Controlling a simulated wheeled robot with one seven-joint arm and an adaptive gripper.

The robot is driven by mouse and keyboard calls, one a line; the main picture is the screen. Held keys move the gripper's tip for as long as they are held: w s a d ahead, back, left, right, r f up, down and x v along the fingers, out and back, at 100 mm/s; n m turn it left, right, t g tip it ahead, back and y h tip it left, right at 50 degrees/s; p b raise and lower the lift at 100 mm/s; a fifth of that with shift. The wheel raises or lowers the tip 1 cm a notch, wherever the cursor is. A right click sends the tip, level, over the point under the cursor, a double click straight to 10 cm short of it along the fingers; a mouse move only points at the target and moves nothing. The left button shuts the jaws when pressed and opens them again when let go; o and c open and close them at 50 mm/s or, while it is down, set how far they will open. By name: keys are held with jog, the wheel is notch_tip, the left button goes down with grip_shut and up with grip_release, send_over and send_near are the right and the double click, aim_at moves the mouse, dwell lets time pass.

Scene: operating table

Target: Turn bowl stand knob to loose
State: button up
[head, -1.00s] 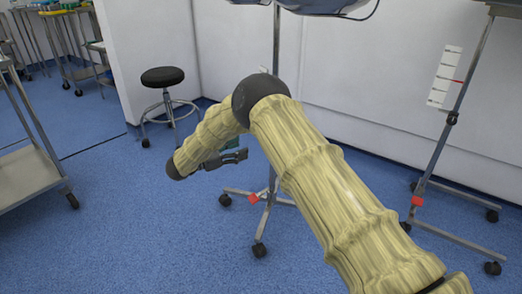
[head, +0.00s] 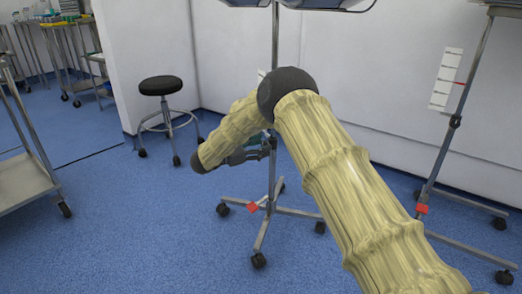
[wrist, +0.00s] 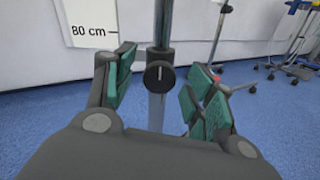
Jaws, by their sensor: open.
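The bowl stand shows in the head view as a thin grey pole (head: 275,40) on a wheeled base with a red tag. In the wrist view its pole (wrist: 162,25) runs upright through the middle. The black round knob (wrist: 159,76) sits on the pole with a white mark that stands vertical. My gripper (wrist: 163,87) is open, with one teal-padded finger on each side of the knob and gaps between. In the head view my gripper (head: 258,152) overlaps the pole, and I cannot make out the knob there.
A second wheeled stand (head: 455,121) is at the right. A black-topped stool (head: 160,86) stands behind at the left, and a metal cart (head: 24,178) at the far left. A wall is behind the stand. An "80 cm" scale sign (wrist: 98,20) shows on it. Blue floor is free in front.

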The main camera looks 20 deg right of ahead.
jog(key=shift+d, duration=0.3)
jog(key=c, duration=1)
